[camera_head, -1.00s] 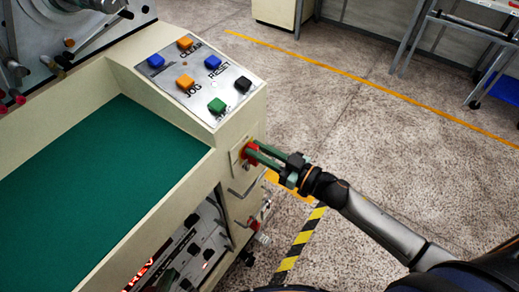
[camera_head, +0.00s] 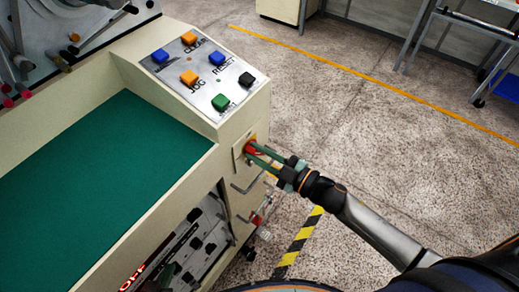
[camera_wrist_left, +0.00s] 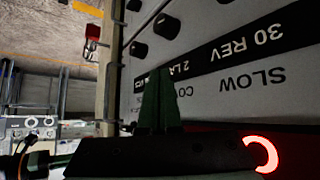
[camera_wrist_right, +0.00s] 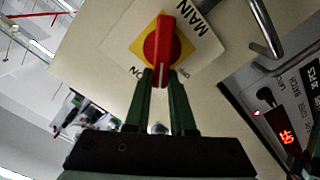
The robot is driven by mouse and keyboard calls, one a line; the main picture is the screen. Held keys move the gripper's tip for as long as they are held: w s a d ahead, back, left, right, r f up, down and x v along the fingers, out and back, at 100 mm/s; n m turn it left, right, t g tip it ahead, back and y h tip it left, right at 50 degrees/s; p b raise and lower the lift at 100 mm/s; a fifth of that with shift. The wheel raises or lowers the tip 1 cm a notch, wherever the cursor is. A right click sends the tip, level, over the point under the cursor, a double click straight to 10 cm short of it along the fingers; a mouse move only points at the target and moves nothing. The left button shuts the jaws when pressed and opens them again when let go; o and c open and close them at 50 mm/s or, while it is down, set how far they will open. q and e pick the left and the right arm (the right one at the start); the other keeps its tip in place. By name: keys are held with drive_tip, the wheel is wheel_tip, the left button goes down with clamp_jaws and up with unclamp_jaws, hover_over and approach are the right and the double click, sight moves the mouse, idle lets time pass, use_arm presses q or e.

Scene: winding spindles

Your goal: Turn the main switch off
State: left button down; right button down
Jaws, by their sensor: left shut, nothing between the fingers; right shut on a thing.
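The main switch is a red knob (camera_wrist_right: 163,45) on a yellow and white plate (camera_wrist_right: 205,50) lettered MAIN. The red knob also shows in the head view (camera_head: 250,149), on the end face of the cream machine, partly hidden by my fingers. My right gripper (camera_wrist_right: 160,75) has its green fingers on either side of the knob's lower end and is shut on it. It shows in the head view too (camera_head: 254,150). My left gripper (camera_wrist_left: 160,95) is shut and empty in the left wrist view, in front of a panel with dark knobs; I cannot make it out in the head view.
A sloped button panel (camera_head: 205,75) sits above the switch. A metal handle (camera_head: 247,184) sticks out just below it. The green machine top (camera_head: 110,160) is clear. A lit red display (camera_wrist_right: 287,137) is near the handle. Open floor lies to the right.

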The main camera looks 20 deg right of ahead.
drive_tip(key=n, duration=0.3)
drive_tip(key=shift+s+a+f+b, duration=0.2)
drive_tip(key=shift+f+b, duration=0.1)
drive_tip(key=shift+f, duration=0.1)
drive_tip(key=n, duration=0.1)
drive_tip(key=n+b, duration=0.1)
drive_tip(key=shift+a+f+n, duration=0.15)
drive_tip(key=shift+f+n, duration=0.15)
drive_tip(key=n, duration=0.1)
drive_tip(key=n+b, duration=0.1)
drive_tip(key=shift+s+f+n, duration=0.1)
drive_tip(key=shift+f+n, duration=0.25)
drive_tip(key=shift+n, duration=0.05)
use_arm(q)
drive_tip(key=shift+w+d+f+h, duration=0.15)
drive_tip(key=shift+w+d+f, duration=0.2)
drive_tip(key=shift+d, duration=0.15)
drive_tip(key=shift+w+d+f+h, duration=0.15)
drive_tip(key=shift+w+d+f, duration=0.1)
drive_tip(key=shift+d+f, duration=0.15)
use_arm(e)
drive_tip(key=shift+a+f+n, duration=0.1)
drive_tip(key=shift+f+n, duration=0.05)
drive_tip(key=shift+n, duration=0.65)
use_arm(q)
drive_tip(key=shift+d, duration=0.1)
